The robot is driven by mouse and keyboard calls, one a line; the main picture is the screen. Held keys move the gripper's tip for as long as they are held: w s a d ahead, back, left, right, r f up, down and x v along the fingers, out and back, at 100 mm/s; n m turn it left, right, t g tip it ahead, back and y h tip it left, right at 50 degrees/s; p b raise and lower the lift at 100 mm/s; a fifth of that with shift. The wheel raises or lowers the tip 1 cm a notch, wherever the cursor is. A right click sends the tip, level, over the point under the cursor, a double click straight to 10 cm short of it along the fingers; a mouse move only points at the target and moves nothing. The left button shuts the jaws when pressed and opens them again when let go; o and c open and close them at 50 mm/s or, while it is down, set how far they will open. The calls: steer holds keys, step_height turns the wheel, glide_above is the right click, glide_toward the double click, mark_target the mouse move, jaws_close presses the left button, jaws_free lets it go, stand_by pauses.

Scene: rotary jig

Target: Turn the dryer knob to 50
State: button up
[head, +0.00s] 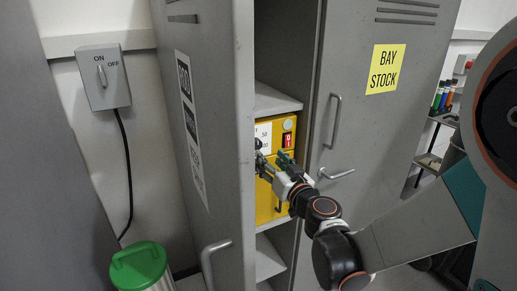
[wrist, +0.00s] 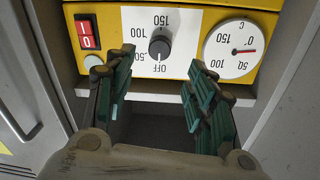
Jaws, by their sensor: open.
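The yellow dryer (head: 265,200) stands on a shelf inside the open grey locker. Its black knob (wrist: 160,46) sits on a white scale plate, which appears upside down in the wrist view, with OFF below the knob and 150 above it. My gripper (wrist: 160,82) is open and empty in front of the panel. Its green fingers lie either side of the knob, short of it and lower in the wrist view.
The panel also has a red switch (wrist: 87,34) and a round temperature gauge (wrist: 233,48). The open locker door (head: 205,120) stands on the left, with the BAY STOCK door (head: 385,110) on the right. A wall switch box (head: 103,78) and a green-lidded bin (head: 138,264) are farther left.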

mark_target(258, 146)
steer(key=x, duration=0.8)
steer(key=shift+w, duration=0.2)
steer(key=c, duration=1.1)
